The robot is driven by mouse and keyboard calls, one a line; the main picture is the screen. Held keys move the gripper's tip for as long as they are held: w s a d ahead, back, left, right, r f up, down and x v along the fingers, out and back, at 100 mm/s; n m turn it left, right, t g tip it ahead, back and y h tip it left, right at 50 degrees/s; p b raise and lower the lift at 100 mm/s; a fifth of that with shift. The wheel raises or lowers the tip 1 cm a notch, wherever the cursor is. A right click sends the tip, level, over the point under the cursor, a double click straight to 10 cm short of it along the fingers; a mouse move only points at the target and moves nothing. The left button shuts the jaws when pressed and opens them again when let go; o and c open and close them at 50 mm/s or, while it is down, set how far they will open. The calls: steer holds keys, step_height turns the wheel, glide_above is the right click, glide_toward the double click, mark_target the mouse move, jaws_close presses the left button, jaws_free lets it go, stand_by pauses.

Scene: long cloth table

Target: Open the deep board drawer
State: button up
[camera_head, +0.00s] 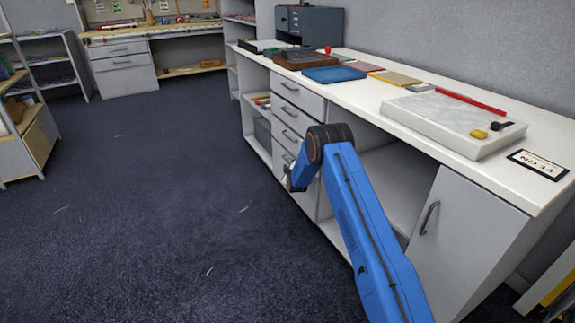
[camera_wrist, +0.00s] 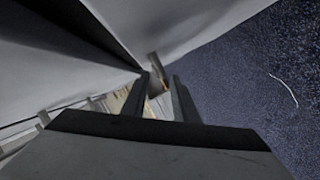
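A column of pale grey drawers (camera_head: 297,97) with bar handles is set in the front of the long white-topped bench. The lowest front (camera_head: 306,198) is partly hidden by my blue arm, and I cannot tell for sure that it is the deep board drawer. The drawers I can see look shut. My gripper (camera_wrist: 160,98) is low at the drawer fronts, largely hidden behind my wrist in the head view. In the wrist view its two fingers stand apart, with a small grey piece (camera_wrist: 157,68), perhaps a handle end, near the tips; contact is unclear.
An open shelf bay (camera_head: 258,128) is left of the drawers. Another open bay (camera_head: 398,185) and a cupboard door (camera_head: 465,240) with a handle are to the right. A pale slab (camera_head: 450,118) and several flat boards lie on the bench top (camera_head: 350,95). The dark carpet (camera_head: 150,200) at left is clear.

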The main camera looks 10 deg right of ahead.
steer(key=shift+x, duration=0.8)
jaws_close()
stand_by(1.0)
